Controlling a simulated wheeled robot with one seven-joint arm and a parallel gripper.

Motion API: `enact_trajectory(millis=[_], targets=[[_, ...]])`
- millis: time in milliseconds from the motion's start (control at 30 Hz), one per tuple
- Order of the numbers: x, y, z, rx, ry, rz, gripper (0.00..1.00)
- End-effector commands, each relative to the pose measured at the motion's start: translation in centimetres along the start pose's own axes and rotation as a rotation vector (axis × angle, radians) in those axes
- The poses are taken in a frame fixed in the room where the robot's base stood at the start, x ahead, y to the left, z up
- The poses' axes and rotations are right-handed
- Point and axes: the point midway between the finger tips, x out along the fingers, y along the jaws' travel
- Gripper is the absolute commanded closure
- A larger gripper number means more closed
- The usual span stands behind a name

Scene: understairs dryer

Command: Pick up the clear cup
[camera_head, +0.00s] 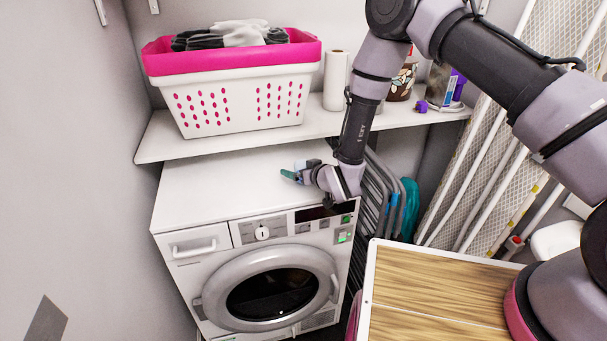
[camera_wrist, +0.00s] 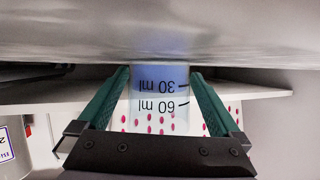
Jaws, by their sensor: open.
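In the wrist view, which looks upside down, a clear cup (camera_wrist: 160,92) with 30 ml and 60 ml marks stands against the white dryer top, its base end tinted blue. My gripper (camera_wrist: 160,74) is open, with one green finger on each side of the cup. I cannot tell whether either finger touches it. In the head view, my gripper (camera_head: 290,174) is low over the dryer top (camera_head: 205,190). The cup cannot be made out clearly there.
A shelf (camera_head: 160,150) behind the dryer holds a white and pink laundry basket (camera_head: 240,100), a paper roll (camera_head: 335,80) and several containers. Folded grey racks (camera_head: 378,195) stand right of the dryer. A wood-topped surface (camera_head: 430,290) is at front right. The dryer top's left side is clear.

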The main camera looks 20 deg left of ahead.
Motion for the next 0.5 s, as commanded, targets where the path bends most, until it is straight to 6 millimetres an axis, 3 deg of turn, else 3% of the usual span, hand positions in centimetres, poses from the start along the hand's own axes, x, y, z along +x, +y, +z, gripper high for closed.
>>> enact_trajectory(millis=[267,400,500], targets=[[0.4,0.03,0.0,0.0,0.0,0.0,0.0],[0.38,0.04,-0.01,0.0,0.0,0.0,0.54],[0.38,0.04,-0.03,-0.001,0.0,0.0,0.87]])
